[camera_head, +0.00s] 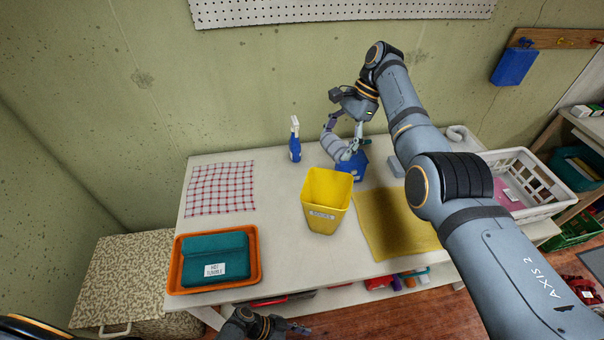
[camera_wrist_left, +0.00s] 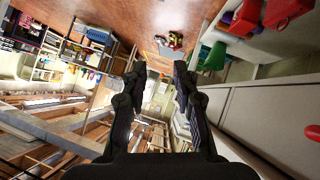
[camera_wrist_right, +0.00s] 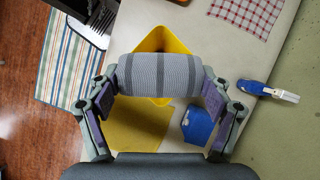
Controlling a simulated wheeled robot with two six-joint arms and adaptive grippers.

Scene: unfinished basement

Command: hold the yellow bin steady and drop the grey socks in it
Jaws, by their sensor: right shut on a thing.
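The yellow bin (camera_head: 322,212) stands upright on the white table with its open top up and a label on its front. The grey socks (camera_head: 331,147) are a striped roll, held above the table behind the bin in the head view. My right gripper (camera_head: 345,143) is shut on the socks. In the right wrist view the socks (camera_wrist_right: 160,75) lie across between the fingers and hide part of the bin (camera_wrist_right: 163,40). My left gripper (camera_head: 288,328) is low at the table's front edge, away from the bin; in the left wrist view its fingers (camera_wrist_left: 160,75) are apart and empty.
A blue object (camera_head: 352,166) sits behind the bin, and a blue spray bottle (camera_head: 295,140) stands behind left. A yellow cloth (camera_head: 393,222) lies right of the bin. An orange tray (camera_head: 257,280) with a teal bundle is front left. A white basket (camera_head: 545,195) is far right.

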